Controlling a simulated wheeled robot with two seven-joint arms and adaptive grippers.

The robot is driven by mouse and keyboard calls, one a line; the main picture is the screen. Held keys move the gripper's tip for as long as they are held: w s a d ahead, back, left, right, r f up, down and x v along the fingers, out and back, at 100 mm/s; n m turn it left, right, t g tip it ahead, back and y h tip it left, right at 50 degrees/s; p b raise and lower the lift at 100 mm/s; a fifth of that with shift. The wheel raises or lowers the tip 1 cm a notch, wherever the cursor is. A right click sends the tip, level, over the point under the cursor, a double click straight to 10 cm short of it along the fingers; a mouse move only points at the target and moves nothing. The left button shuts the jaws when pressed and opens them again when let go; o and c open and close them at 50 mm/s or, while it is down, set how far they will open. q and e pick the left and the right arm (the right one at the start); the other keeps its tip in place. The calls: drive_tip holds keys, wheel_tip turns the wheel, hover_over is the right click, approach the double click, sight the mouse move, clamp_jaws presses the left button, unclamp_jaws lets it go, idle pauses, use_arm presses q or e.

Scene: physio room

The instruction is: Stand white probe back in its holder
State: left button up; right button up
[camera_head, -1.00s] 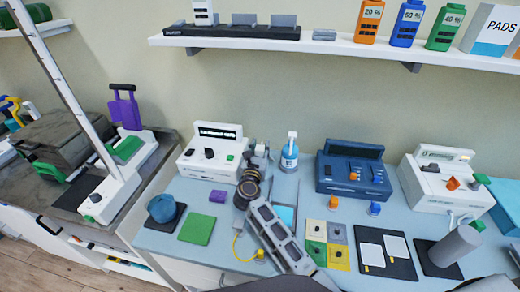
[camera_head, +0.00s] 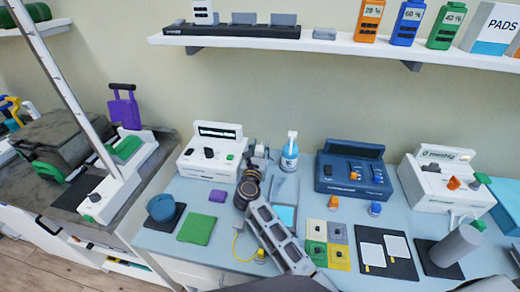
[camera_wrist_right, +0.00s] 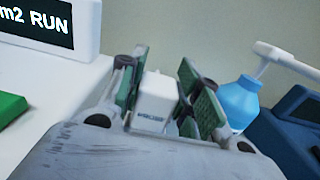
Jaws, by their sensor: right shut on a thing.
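My right gripper (camera_head: 262,149) is at the back of the blue-grey counter, just right of the white device with a dark display. In the right wrist view, its green-padded fingers (camera_wrist_right: 167,92) are shut on the white probe (camera_wrist_right: 155,97), a blocky white piece with small dark lettering on its lower face. The probe's far end and anything below it are hidden by the gripper. In the head view the probe is too small and covered to make out clearly. I cannot pick out its holder with certainty. My left gripper is not in view.
The white device (camera_head: 211,165) stands close left of the gripper. A blue pump bottle (camera_head: 289,158) stands close right, then a dark blue device (camera_head: 352,177). A wall shelf (camera_head: 340,47) runs above.

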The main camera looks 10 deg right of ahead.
drive_tip(key=shift+f, duration=0.3)
idle(0.6)
drive_tip(key=o, duration=1.1)
drive_tip(key=shift+r, duration=0.15)
drive_tip(key=shift+r+p, duration=1)
drive_tip(key=shift+p, duration=0.05)
drive_tip(key=shift+r+p, duration=1.75)
drive_tip(key=shift+r, duration=0.8)
